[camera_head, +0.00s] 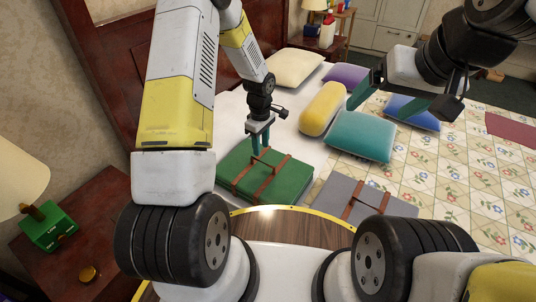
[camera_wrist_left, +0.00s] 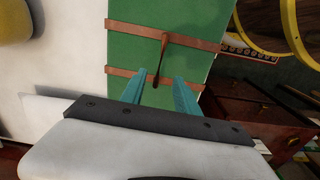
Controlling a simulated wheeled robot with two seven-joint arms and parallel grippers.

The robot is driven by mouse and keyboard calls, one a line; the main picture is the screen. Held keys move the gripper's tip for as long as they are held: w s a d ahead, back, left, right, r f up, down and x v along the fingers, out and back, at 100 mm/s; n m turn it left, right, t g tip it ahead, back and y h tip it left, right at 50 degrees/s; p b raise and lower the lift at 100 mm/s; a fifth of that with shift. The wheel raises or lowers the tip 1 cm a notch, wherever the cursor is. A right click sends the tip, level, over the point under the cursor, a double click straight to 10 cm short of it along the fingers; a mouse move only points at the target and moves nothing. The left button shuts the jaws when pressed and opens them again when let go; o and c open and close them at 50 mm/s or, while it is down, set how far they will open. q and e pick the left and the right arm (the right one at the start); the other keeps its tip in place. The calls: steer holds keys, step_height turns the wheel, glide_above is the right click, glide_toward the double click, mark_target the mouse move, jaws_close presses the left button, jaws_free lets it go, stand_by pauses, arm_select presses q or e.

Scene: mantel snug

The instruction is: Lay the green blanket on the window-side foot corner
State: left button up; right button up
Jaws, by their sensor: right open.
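The green blanket (camera_head: 290,180) is a flat folded bundle with brown straps and a raised strap handle (camera_head: 264,161). It lies on the near edge of the bed, close to the headboard. My left gripper (camera_head: 261,151) points down just above it, at the handle. In the left wrist view the green blanket (camera_wrist_left: 135,55) shows below two parted teal fingers (camera_wrist_left: 159,80), with the handle (camera_wrist_left: 163,55) between or just beyond their tips; contact cannot be told. My right gripper (camera_head: 387,102) is open and empty above the bed at the upper right.
A grey strapped bundle (camera_head: 345,205) lies right of the green one. Yellow (camera_head: 322,109), teal (camera_head: 360,136), blue (camera_head: 412,112), purple (camera_head: 345,75) and cream (camera_head: 294,68) pillows lie on the bed. The floral quilt (camera_head: 470,170) is mostly clear. A nightstand (camera_head: 100,215) stands at left.

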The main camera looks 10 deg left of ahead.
mark_target(263, 162)
arm_select(q)
steer(key=f, duration=0.9)
steer(key=shift+d+f, duration=0.1)
steer(key=shift+d, duration=0.15)
steer(key=shift+c, duration=0.5)
jaws_close()
stand_by(0.6)
